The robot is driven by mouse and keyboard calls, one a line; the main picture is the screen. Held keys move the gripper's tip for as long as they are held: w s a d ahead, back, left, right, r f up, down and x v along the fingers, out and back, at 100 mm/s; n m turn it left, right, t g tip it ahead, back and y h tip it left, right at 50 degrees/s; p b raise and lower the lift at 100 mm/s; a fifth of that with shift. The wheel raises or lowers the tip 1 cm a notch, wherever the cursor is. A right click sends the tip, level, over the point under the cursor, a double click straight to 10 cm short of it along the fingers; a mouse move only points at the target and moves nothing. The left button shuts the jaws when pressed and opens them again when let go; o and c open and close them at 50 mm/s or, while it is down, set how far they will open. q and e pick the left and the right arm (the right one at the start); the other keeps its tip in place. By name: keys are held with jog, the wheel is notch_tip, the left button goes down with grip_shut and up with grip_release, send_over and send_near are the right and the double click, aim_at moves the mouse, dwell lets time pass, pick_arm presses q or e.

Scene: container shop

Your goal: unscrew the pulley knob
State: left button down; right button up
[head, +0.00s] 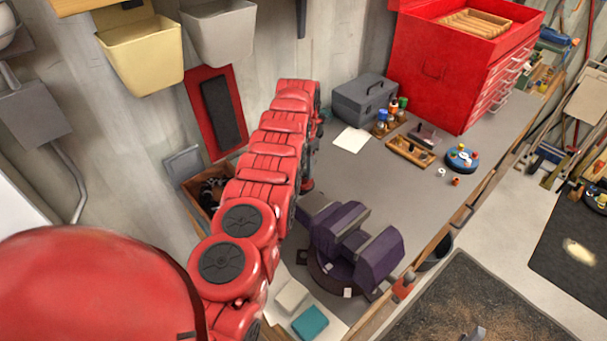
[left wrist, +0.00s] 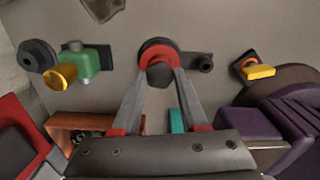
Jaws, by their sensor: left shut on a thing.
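In the left wrist view the pulley knob (left wrist: 160,75) is a dark, faceted knob. It sits in front of a red and dark ring (left wrist: 159,50), on a grey surface. My left gripper (left wrist: 161,84) has its two grey fingers converging on the knob, one on each side, and is shut on it. The finger ends are partly hidden against the knob. In the head view my red left arm reaches over the bench from the lower left; its links hide the knob. My right gripper shows in neither view.
In the left wrist view a green fitting with a brass knob (left wrist: 60,77) is at the left, a yellow-handled part (left wrist: 258,71) at the right. In the head view a purple vise-like device (head: 350,240) stands on the bench (head: 395,205), near a red tool chest (head: 450,75).

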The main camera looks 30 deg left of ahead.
pick_arm(q)
jog(key=shift+w+r+n, duration=0.1)
jog(key=shift+n, duration=0.3)
jog(key=shift+c, duration=1.8)
grip_release()
jog(key=shift+c, duration=0.3)
